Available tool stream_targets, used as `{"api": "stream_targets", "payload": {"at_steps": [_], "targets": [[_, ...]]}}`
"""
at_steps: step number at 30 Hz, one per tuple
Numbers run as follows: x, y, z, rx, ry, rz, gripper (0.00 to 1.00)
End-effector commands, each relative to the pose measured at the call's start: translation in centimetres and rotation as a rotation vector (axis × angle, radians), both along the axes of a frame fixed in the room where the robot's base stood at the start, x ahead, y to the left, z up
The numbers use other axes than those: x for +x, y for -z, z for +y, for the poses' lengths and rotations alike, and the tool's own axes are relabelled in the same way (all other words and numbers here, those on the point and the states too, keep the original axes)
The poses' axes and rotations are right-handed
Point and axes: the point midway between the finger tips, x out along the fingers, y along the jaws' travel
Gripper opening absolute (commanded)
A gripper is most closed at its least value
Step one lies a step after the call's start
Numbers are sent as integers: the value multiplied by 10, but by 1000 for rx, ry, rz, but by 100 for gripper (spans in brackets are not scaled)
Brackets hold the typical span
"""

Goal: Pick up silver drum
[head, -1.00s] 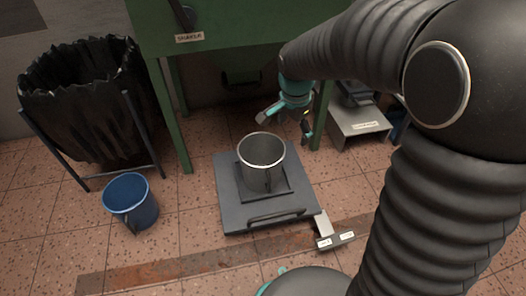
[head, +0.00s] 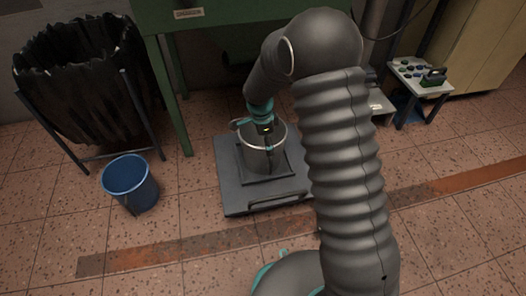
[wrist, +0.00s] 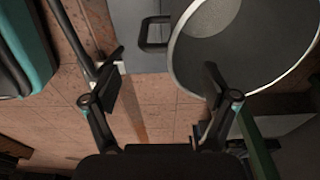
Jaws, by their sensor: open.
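The silver drum (head: 258,162) is an open-topped metal cylinder standing upright on a dark grey platform (head: 232,196) in the head view. My gripper (head: 259,128) is at the drum's rim, and my arm hides part of it. In the wrist view the drum (wrist: 245,62) shows at the upper right, with its bright round rim and its inside visible. My gripper (wrist: 164,64) is open there. Its right fingertip overlaps the drum's rim, while the left finger is outside the drum, over the floor side. I cannot tell whether the right finger touches the rim.
A blue bucket (head: 135,192) stands on the tiled floor to the left. A bin with a black bag (head: 75,85) is behind it. A green shaker bench (head: 176,95) stands behind the platform. A small white table (head: 408,75) is at the back right. Floor in front is clear.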

Motion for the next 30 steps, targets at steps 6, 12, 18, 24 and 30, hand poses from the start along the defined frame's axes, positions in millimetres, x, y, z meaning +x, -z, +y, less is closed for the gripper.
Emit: {"api": "stream_targets", "payload": {"at_steps": [6, 12, 18, 24, 30], "targets": [[0, 24, -3, -1, 0, 2, 85], [-1, 33, -4, 0, 0, 1, 85], [-5, 58, -7, -1, 0, 3, 85], [-3, 77, -9, 0, -1, 1, 85], [-3, 77, -9, 0, 0, 0, 85]]}}
